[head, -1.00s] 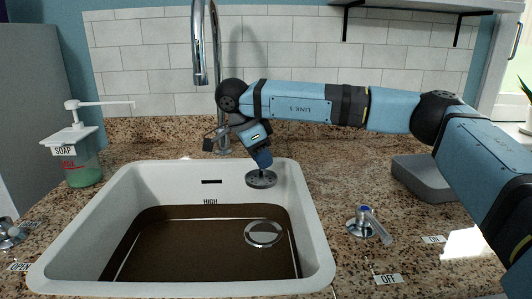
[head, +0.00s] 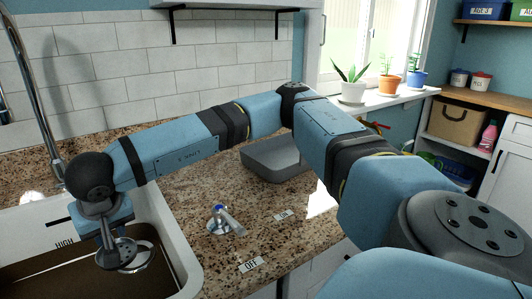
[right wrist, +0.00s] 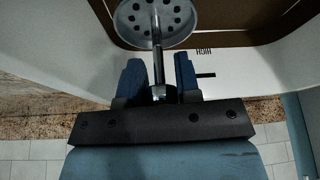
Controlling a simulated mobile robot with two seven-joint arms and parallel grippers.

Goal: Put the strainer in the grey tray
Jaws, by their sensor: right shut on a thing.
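The strainer (head: 122,256) is a round grey metal disc with holes and a thin upright stem. My right gripper (head: 108,232) is shut on its stem and holds it over the sink. In the right wrist view the strainer's perforated disc (right wrist: 150,18) hangs beyond the fingertips, with the stem between the two blue fingers (right wrist: 159,75). The grey tray (head: 268,166) is on the granite counter to the right of the sink, partly behind my right arm; its visible inside looks empty. My left gripper is not in view.
The white sink (head: 172,225) holds brown water. A tap handle (head: 222,218) stands on the counter between sink and tray, near the "OFF" label (head: 250,264). The tall faucet (head: 38,90) rises at the left. Potted plants (head: 352,92) stand on the windowsill behind.

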